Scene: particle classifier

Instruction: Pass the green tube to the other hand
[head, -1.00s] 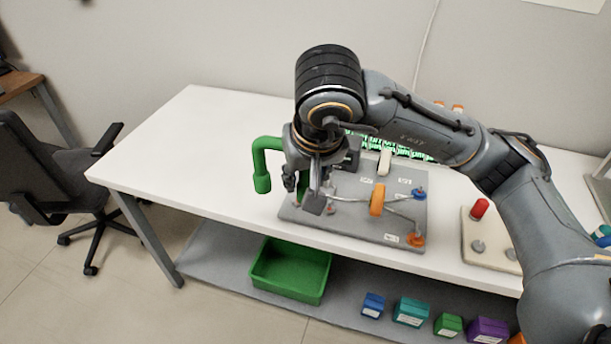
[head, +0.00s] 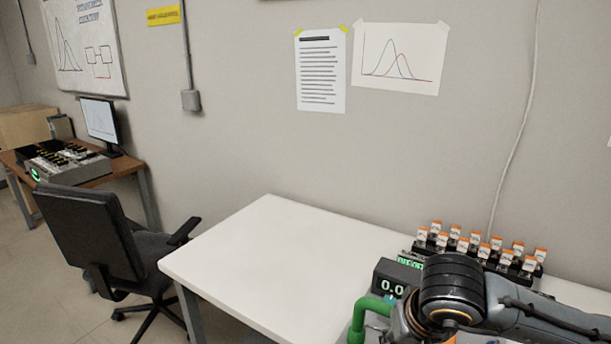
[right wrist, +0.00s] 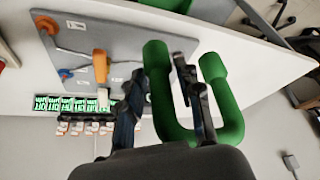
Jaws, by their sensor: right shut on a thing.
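The green tube (right wrist: 232,122) is a thick U-shaped pipe. In the right wrist view one of its legs passes between the fingers of my right gripper (right wrist: 157,72), which is shut on it. The bend and the other leg stick out to the right of the fingers. In the head view only part of the green tube (head: 358,322) shows at the bottom edge, beside my right wrist; the fingertips are out of frame there. My left gripper is in neither view.
The white table (head: 265,255) is clear on its left side. A grey board (right wrist: 125,40) with an orange part (right wrist: 100,66) lies on it. An office chair (head: 95,235) stands left.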

